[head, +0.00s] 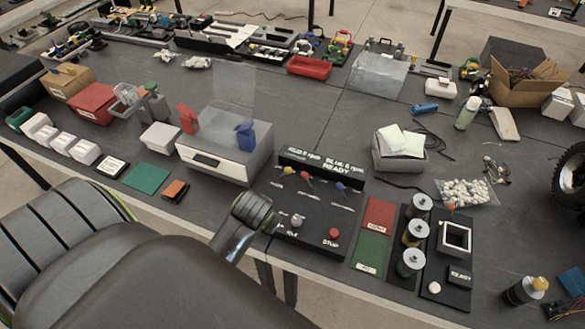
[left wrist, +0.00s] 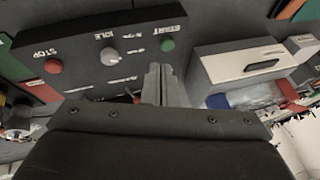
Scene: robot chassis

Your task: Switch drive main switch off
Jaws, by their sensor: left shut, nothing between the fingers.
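The black control panel (head: 270,204) stands at the table's front edge in the head view. It carries three small toggle levers with yellow (head: 288,170), red (head: 306,176) and blue (head: 340,187) tips, a pale knob (head: 297,220) and a red STOP button (head: 334,233). I cannot tell which control is the drive main switch. My left gripper (left wrist: 160,84) is shut and empty, over the panel's left side. In the left wrist view, the green START button (left wrist: 167,45) shows just past its fingertips, with the pale knob (left wrist: 110,57) beside it. Contact cannot be told. My right gripper is not in view.
A white box (head: 222,152) with a clear upright sheet stands left of the panel. Red (head: 379,214) and green (head: 371,252) pads and a column of round canisters (head: 415,233) stand to its right. A grey tray (head: 398,160) sits behind.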

